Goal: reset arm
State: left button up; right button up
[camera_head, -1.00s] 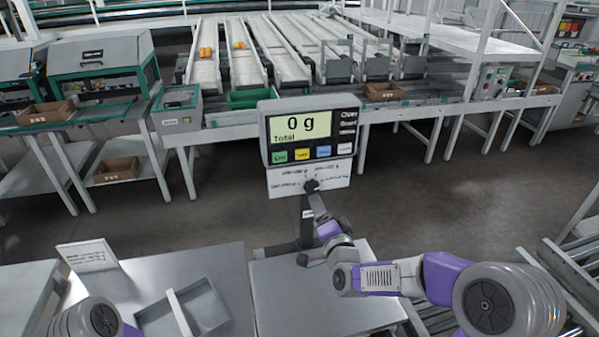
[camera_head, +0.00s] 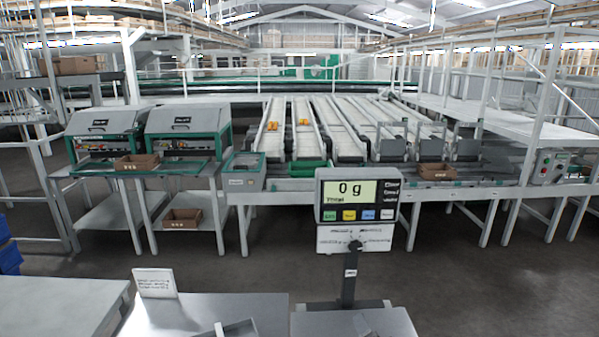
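Neither of my arms nor grippers shows in the head view now. The weighing scale's display (camera_head: 358,200) reads 0 g and stands on a dark post. The scale's metal plate (camera_head: 355,323) is at the bottom edge, with nothing seen on its visible part. Left of it is a grey table (camera_head: 205,310) with a small printed sign (camera_head: 155,283). Only the top of a grey tray (camera_head: 232,330) shows at the bottom edge.
Conveyor lanes (camera_head: 330,125) with a few orange items (camera_head: 302,122) stand at the back. Two green-and-grey machines (camera_head: 187,135) are at the left back, with brown boxes (camera_head: 137,162) nearby. Open floor (camera_head: 460,285) lies to the right. Blue crates (camera_head: 9,258) are at the left edge.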

jog(key=s+a+f+n+g+y+p, duration=0.1)
jog(key=s+a+f+n+g+p, duration=0.1)
jog(key=s+f+g, duration=0.5)
jog(key=s+a+f+n+g+y+p, duration=0.15)
jog(key=s+f, duration=0.25)
jog(key=f, duration=0.6)
jog(key=s+a+f+n+g+p, duration=0.1)
jog(key=s+a+f+n+g, duration=0.1)
jog(key=s, duration=0.7)
jog(key=s+a+f+n+g+p, duration=0.2)
jog(key=s+f+g, duration=0.2)
jog(key=s, duration=0.5)
jog(key=shift+s+f, duration=0.3)
jog(key=shift+f, duration=0.65)
